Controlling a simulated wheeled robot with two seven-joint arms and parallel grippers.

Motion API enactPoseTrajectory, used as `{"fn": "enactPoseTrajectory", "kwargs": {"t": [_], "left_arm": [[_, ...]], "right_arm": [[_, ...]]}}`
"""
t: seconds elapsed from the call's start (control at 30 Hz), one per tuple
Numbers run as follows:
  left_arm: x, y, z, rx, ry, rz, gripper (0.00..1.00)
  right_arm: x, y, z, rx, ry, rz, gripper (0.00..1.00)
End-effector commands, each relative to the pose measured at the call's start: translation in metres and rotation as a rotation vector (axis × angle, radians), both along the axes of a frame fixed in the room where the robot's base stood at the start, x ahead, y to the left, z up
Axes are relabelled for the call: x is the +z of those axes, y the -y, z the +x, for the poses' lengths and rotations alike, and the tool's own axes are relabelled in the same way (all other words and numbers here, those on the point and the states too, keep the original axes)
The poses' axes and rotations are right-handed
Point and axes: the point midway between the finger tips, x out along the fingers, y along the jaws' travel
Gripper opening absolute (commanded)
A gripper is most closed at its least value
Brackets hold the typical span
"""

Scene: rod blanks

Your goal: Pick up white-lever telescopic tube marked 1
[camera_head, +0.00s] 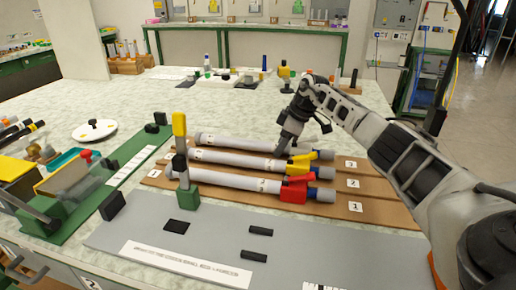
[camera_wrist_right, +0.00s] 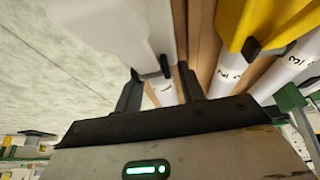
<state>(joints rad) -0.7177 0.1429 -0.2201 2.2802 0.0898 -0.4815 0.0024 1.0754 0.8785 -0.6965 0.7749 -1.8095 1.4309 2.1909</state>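Three grey telescopic tubes lie side by side on brown boards. The farthest tube (camera_head: 235,143) runs under my right gripper (camera_head: 285,146), which hides part of it. The wrist view shows a large white lever part (camera_wrist_right: 110,25) and a white tube (camera_wrist_right: 163,95) with a dark mark, possibly 1, between the two spread fingers of my right gripper (camera_wrist_right: 160,92). Whether the fingers touch it is unclear. The middle tube (camera_head: 238,159) has a yellow lever (camera_head: 300,164), also large in the wrist view (camera_wrist_right: 262,22). The front tube (camera_head: 225,179) has a red lever (camera_head: 296,190). My left gripper is out of view.
Board labels read 3, 2 and 1 from back to front. A green stand with a yellow-topped post (camera_head: 180,150) is left of the tubes. A grey panel (camera_head: 215,235) lies in front, a green tray (camera_head: 95,185) at left. The pale table behind the tubes is mostly clear.

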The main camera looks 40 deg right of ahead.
Motion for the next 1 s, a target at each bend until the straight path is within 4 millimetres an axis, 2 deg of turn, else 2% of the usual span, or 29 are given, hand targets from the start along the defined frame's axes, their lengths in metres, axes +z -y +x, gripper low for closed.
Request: {"fn": "enactPoseTrajectory", "kwargs": {"t": [0.2,0.23,0.3,0.33,0.67,0.77,1.0], "left_arm": [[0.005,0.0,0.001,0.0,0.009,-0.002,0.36],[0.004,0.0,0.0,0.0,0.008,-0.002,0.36],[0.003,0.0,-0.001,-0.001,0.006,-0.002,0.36],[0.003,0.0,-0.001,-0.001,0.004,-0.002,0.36],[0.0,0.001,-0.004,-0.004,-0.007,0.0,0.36],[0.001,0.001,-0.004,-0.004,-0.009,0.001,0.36],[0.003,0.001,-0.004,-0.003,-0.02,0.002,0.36]], "right_arm": [[-0.003,0.0,0.001,0.0,0.001,-0.001,0.39],[-0.003,0.0,0.001,0.0,0.001,-0.001,0.37],[-0.003,0.0,0.001,0.0,0.001,-0.001,0.17],[-0.003,0.0,0.001,0.0,0.001,-0.001,0.15],[0.001,0.0,0.001,-0.001,0.003,0.0,0.15],[0.012,0.0,0.002,-0.002,0.005,0.0,0.15],[0.061,0.0,0.002,-0.001,0.007,-0.001,0.15]]}}
